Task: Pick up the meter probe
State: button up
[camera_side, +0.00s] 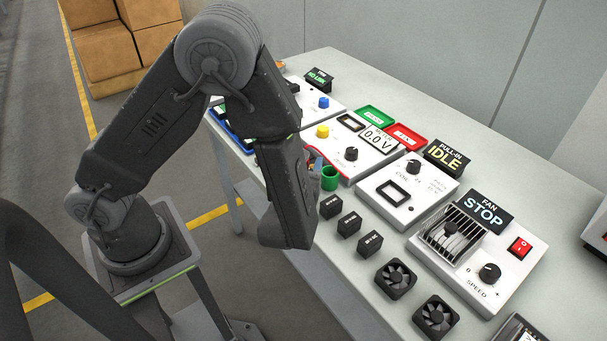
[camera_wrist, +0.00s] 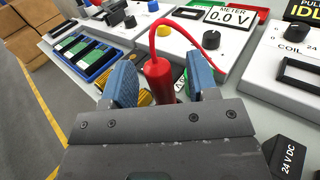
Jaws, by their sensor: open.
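The meter probe (camera_wrist: 158,78) is a red handle standing between my fingers in the wrist view, with a red cable curving from its top to the right. My gripper (camera_wrist: 161,82) is open, with one blue pad on each side of the probe. The probe's lower end is hidden behind the gripper body. The meter (camera_wrist: 228,17) reads 0.0 V, and its white panel also shows in the side view (camera_side: 378,137). In the side view my arm hides most of the gripper and the probe.
A green cup (camera_side: 330,178) stands close beside my gripper. Several small black blocks (camera_side: 349,223) and two fans (camera_side: 396,279) lie along the table's front. The coil panel (camera_side: 396,195) and fan panel (camera_side: 470,252) stand further right. A blue tray (camera_wrist: 85,55) lies at left.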

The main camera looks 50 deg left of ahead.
jog(key=shift+w+a, duration=0.1)
grip_shut()
dwell(0.5)
jog(key=shift+r, duration=0.15)
